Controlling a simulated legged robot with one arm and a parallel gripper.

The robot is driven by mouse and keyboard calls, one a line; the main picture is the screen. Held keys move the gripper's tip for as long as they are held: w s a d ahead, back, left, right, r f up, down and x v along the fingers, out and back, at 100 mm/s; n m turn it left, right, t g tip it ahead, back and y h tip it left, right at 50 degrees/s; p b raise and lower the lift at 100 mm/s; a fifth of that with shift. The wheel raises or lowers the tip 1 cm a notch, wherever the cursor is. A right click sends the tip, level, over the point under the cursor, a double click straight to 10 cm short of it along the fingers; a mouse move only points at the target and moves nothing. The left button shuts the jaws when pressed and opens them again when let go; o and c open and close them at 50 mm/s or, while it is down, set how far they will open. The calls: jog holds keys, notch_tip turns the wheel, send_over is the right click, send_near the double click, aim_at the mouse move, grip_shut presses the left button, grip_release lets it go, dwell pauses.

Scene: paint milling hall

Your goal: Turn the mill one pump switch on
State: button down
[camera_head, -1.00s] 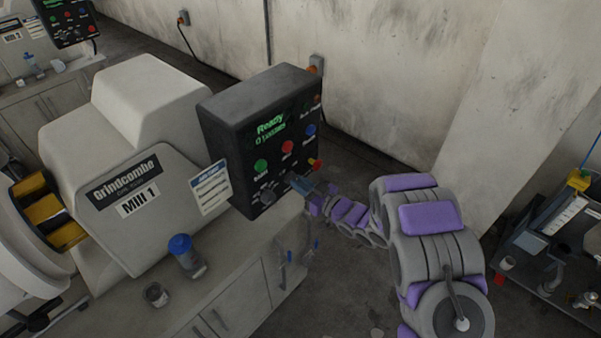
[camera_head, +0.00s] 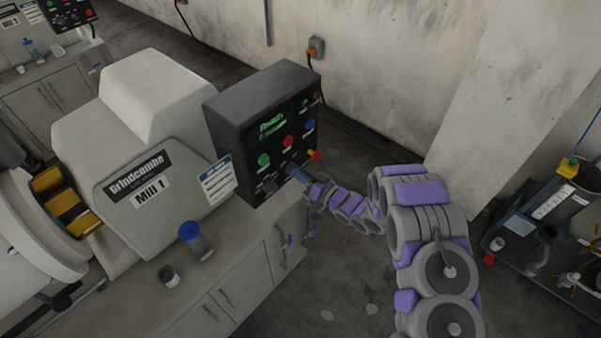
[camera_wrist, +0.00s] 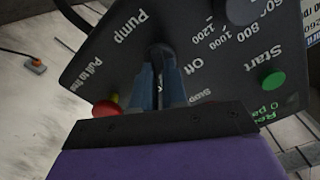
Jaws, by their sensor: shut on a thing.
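The mill one machine (camera_head: 150,85) carries a black control panel (camera_head: 232,125) at its right end. In the head view, my gripper (camera_head: 299,175) is at the lower right of the panel face. In the wrist view, its two blue fingers are shut on the dark pump switch (camera_wrist: 159,54), between the labels "Pump" and "Off". The fingers hide most of the switch, so its exact angle is hard to tell. A speed dial (camera_head: 270,186) is to the left of my gripper.
A red pull button (camera_wrist: 104,109) on a yellow base sits close beside my fingers. A green start button (camera_wrist: 273,81) is farther along the panel. A blue-lidded jar (camera_head: 192,238) and a small pot (camera_head: 168,276) stand on the counter. A dark cart (camera_head: 530,235) is at right.

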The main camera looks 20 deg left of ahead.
jog(key=shift+w, duration=0.1)
jog(key=c, duration=1.2)
grip_release()
jog(key=shift+o, duration=0.2)
jog(key=b+v, duration=0.1)
jog(key=v, duration=1.6)
jog(key=shift+d, duration=0.2)
jog(key=shift+f, duration=0.1)
